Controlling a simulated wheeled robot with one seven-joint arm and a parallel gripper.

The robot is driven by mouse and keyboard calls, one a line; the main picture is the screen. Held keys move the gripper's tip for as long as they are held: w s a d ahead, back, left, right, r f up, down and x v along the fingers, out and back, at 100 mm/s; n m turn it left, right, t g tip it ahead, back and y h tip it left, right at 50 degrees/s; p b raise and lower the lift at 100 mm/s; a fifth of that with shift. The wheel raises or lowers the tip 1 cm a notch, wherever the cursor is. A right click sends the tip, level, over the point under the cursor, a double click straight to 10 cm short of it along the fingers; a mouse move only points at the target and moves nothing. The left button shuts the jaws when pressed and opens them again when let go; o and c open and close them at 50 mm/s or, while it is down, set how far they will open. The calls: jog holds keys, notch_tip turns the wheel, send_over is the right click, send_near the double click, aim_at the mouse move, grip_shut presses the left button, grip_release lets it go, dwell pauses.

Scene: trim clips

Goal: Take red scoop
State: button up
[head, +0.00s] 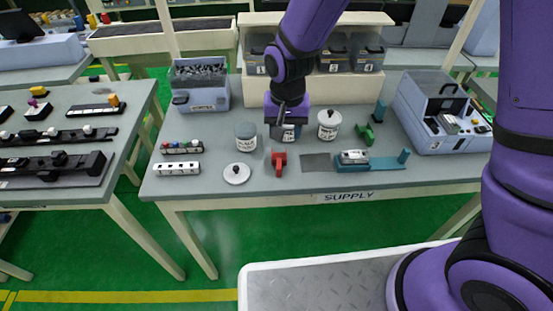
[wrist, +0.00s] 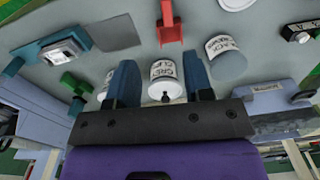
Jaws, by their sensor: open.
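The red scoop (head: 279,162) lies on the supply table in front of the jars, near the table's front edge. In the wrist view the red scoop (wrist: 170,28) shows at the top, beyond the fingertips and apart from them. My gripper (head: 286,119) is over the table, behind the scoop, at the middle jar. In the wrist view my gripper (wrist: 159,77) is open, its two blue fingers spread, with the labelled middle jar (wrist: 164,74) showing between them. Whether the fingers touch that jar I cannot tell. Nothing is held.
A jar (head: 245,137) stands left of my gripper and another (head: 329,124) right. A lid (head: 236,173) lies left of the scoop. A dark grey mat (head: 318,163) and a teal fixture (head: 370,162) lie to the right.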

aim_at(279, 164)
jog(key=f, duration=0.1)
jog(key=a+f, duration=0.1)
jog(key=f, duration=0.1)
jog(key=shift+a, duration=0.15)
jog(key=shift+w+f, duration=0.15)
jog(key=shift+f, duration=4.85)
grip_shut()
